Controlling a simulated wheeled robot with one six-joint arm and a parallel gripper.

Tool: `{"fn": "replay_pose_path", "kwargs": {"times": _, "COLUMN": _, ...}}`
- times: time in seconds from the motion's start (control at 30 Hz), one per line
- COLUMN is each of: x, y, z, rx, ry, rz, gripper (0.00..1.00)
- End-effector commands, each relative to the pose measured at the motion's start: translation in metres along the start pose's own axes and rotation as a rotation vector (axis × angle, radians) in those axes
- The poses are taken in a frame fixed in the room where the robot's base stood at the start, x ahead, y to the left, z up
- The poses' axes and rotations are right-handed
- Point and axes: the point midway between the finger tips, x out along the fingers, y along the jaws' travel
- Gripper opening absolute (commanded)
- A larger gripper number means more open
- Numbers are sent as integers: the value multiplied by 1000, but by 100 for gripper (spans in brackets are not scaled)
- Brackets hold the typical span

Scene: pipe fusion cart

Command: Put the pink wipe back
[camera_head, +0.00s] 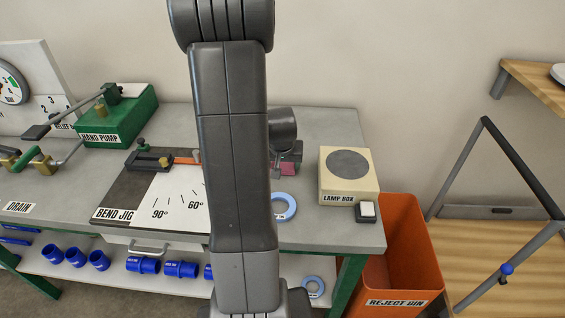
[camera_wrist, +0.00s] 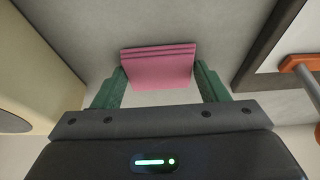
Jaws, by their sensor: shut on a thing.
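The pink wipe (camera_wrist: 158,66) is a folded pink stack with layered edges, between the green fingers of my gripper (camera_wrist: 160,82) in the wrist view. My gripper is shut on it, with a finger at each side. In the head view the pink wipe (camera_head: 291,156) shows at the back of the bench, just right of my arm, which hides part of it. Whether the wipe touches the grey bench top (camera_head: 325,232) I cannot tell.
The lamp box (camera_head: 348,176) stands to the right of the wipe, with a small white-topped block (camera_head: 367,211) before it. A blue ring (camera_head: 284,207) lies in front. The bend jig (camera_head: 125,197) is to the left. An orange reject bin (camera_head: 405,240) stands off the bench's right end.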

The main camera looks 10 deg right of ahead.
Motion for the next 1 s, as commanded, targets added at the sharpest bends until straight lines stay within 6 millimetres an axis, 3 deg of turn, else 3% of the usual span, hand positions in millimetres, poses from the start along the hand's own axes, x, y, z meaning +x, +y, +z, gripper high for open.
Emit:
{"fn": "replay_pose_path", "kwargs": {"times": 0.2, "x": 5, "y": 0, "z": 2, "rx": 0, "ry": 0, "rz": 0, "gripper": 46}}
{"fn": "replay_pose_path", "kwargs": {"times": 0.23, "x": 3, "y": 0, "z": 1, "rx": 0, "ry": 0, "rz": 0, "gripper": 73}}
{"fn": "replay_pose_path", "kwargs": {"times": 0.3, "x": 3, "y": 0, "z": 1, "rx": 0, "ry": 0, "rz": 0, "gripper": 87}}
{"fn": "replay_pose_path", "kwargs": {"times": 0.33, "x": 3, "y": 0, "z": 1, "rx": 0, "ry": 0, "rz": 0, "gripper": 89}}
{"fn": "replay_pose_path", "kwargs": {"times": 0.77, "x": -5, "y": 0, "z": -1, "rx": 1, "ry": 2, "rz": 0, "gripper": 89}}
{"fn": "replay_pose_path", "kwargs": {"times": 1.0, "x": -42, "y": 0, "z": -2, "rx": 0, "ry": 5, "rz": -1, "gripper": 89}}
